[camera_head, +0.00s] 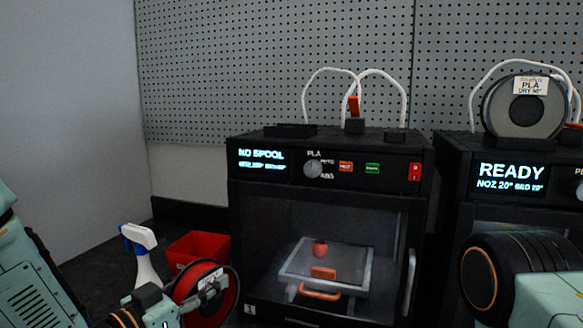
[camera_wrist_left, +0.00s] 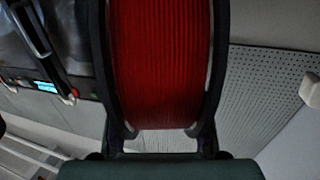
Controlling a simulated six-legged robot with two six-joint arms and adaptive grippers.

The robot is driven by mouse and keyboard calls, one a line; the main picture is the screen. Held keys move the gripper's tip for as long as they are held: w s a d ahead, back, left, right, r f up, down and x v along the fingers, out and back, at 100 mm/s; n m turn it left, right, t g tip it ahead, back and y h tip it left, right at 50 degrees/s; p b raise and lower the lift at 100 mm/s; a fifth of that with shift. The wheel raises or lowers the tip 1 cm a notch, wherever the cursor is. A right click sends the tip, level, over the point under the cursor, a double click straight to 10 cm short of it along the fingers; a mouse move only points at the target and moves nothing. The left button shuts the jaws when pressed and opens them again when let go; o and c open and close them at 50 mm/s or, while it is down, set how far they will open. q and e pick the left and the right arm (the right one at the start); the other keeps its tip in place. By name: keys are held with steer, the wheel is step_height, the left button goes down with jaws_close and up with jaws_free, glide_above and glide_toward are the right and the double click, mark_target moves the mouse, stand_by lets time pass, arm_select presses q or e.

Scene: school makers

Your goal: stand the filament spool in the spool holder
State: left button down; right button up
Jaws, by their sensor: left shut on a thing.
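The filament spool (camera_head: 205,292), red filament between black flanges with a pale label, is low at the left in the head view. My left gripper (camera_head: 184,298) is shut on it, beside the first printer's lower left corner. In the left wrist view the spool (camera_wrist_left: 165,65) fills the middle, with dark fingers along both sides. The spool holder (camera_head: 354,124), a small dark block with an orange upright, is on top of the left printer. It holds no spool. My right gripper is not in view; only part of my right arm shows at the lower right.
The left printer (camera_head: 245,215) displays "NO SPOOL". The right printer (camera_head: 452,175) displays "READY" and carries a grey spool (camera_head: 500,112) on top. White tubes (camera_head: 310,85) arch above the left printer. A spray bottle (camera_head: 146,265) and a red bin (camera_head: 198,247) stand near the held spool.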

arm_select(q)
steer(key=s+a+f+y, duration=0.1)
steer(key=s+a+f, duration=0.1)
steer(key=s+f, duration=0.8)
steer(key=s, duration=0.4)
steer(key=shift+s+a+f+n+t, duration=0.15)
steer(key=shift+s+f+n+t, duration=0.05)
steer(key=shift+f+n+t, duration=0.2)
steer(key=shift+s, duration=0.15)
